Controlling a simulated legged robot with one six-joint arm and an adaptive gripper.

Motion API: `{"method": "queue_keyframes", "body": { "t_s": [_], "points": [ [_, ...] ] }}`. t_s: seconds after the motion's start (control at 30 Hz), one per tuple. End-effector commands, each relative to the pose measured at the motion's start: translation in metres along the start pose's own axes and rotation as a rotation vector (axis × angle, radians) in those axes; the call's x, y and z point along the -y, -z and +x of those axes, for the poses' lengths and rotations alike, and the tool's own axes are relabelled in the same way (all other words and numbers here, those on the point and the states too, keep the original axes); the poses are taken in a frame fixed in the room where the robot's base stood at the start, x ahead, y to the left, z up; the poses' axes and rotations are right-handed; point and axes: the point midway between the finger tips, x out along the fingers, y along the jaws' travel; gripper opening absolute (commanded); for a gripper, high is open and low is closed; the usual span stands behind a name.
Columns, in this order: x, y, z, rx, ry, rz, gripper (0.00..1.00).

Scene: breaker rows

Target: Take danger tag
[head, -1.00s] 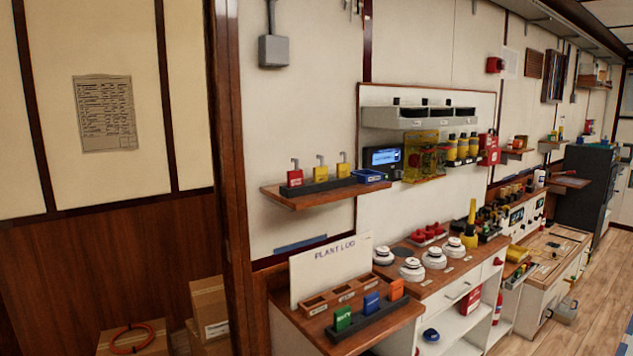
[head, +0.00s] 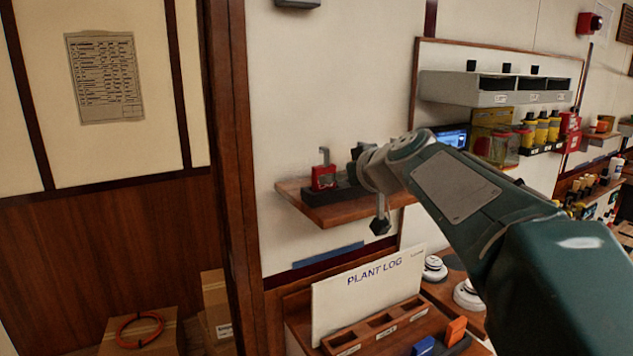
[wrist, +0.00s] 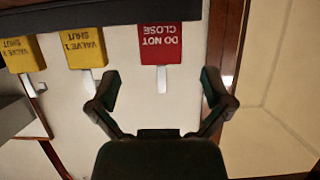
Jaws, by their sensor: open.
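The red tag (wrist: 161,43), lettered DO NOT CLOSE, appears upside down in the wrist view. Its pale hook points toward the gap between my fingers. In the head view the red tag (head: 323,178) stands upright in a dark rack on the wooden wall shelf (head: 320,213). My gripper (wrist: 158,88) is open and empty, its two fingers spread on either side of the hook's line, apart from the tag. In the head view my gripper (head: 370,188) is just right of the red tag and hides part of the rack.
Two yellow valve tags (wrist: 86,48) (wrist: 21,54) sit beside the red one. A wooden post (head: 232,180) stands left of the shelf. Below is a PLANT LOG board (head: 368,288) with a wooden tray (head: 375,325) and coloured blocks (head: 456,330).

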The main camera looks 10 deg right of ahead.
Motion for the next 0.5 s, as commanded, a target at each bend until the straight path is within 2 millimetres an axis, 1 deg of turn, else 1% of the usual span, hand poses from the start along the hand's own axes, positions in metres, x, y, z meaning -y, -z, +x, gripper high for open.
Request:
{"method": "queue_keyframes", "body": {
  "t_s": [0.03,0.27,0.4,0.5],
  "points": [
    [-0.001,0.000,0.007,0.000,0.000,0.001,1.00],
    [0.000,-0.002,0.028,0.001,0.001,0.001,1.00],
    [0.001,-0.004,0.051,0.003,0.001,0.002,1.00],
    [0.001,-0.004,0.064,0.002,0.001,0.001,1.00]
  ]
}}
